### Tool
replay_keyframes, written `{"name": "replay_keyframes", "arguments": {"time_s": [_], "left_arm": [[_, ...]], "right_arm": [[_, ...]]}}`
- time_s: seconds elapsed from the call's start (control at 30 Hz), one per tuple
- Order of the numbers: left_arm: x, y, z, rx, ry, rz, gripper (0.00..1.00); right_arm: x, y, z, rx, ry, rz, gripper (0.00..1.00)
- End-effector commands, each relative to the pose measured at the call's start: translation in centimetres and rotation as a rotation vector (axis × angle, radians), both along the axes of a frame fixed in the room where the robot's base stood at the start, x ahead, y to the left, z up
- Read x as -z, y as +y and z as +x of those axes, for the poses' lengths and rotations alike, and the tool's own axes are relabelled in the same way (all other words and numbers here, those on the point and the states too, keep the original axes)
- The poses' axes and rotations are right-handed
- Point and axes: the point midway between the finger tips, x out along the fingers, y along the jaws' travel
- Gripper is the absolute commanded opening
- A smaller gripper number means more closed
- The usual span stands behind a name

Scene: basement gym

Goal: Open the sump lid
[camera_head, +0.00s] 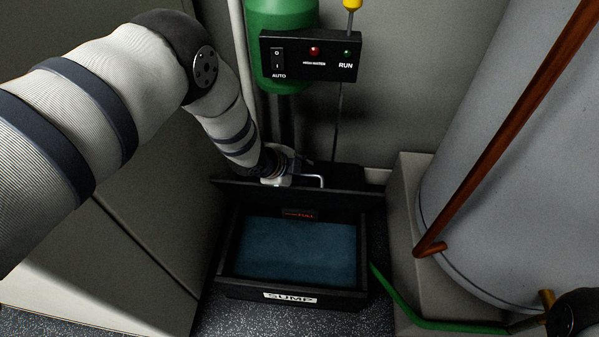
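The sump is a black box at the lower middle, its label "SUMP" on the front wall (290,298). Its dark lid (345,203) stands raised at the back edge, so the box is open and blue water (297,252) shows inside. A pale bent handle (314,179) sticks out at the lid's top. My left gripper (284,172) is at the lid's top edge, beside or on the handle. Its fingers are small and partly hidden, so I cannot tell whether they hold the handle.
A control panel (310,57) with a switch and lights hangs before a green tank (281,15). A large grey cylinder (520,170) and a copper pipe (507,130) stand at right. A green hose (420,318) runs from the sump's right side. Speckled floor lies in front.

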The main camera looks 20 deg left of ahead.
Motion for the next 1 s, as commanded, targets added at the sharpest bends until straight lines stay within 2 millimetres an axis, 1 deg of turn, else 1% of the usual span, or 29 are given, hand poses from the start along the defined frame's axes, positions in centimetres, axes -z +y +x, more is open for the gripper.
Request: {"name": "replay_keyframes", "arguments": {"time_s": [0.13,0.23,0.37,0.5,0.63,0.77,1.0], "left_arm": [[0.1,0.0,-0.3,0.001,0.007,0.001,0.30],[-0.6,0.2,-0.9,0.002,0.009,0.002,0.30],[-3.2,1.0,-2.7,0.000,0.006,0.002,0.30],[-6.2,1.8,-4.9,0.000,0.005,0.002,0.30],[-8.2,2.4,-6.4,0.001,0.002,0.001,0.30],[-9.1,2.7,-7.1,0.000,0.002,0.001,0.30],[-9.2,2.7,-7.2,0.001,0.002,0.000,0.30]], "right_arm": [[0.0,0.0,0.0,0.000,0.000,0.000,0.40],[0.0,0.0,0.0,0.000,0.000,0.000,0.40],[0.0,0.0,0.0,0.000,0.000,0.000,0.40],[0.0,0.0,0.0,0.000,0.000,0.000,0.40],[0.0,0.0,0.0,0.000,0.000,0.000,0.40],[0.0,0.0,0.0,0.000,0.000,0.000,0.40],[0.0,0.0,0.0,0.000,0.000,0.000,0.40]]}}
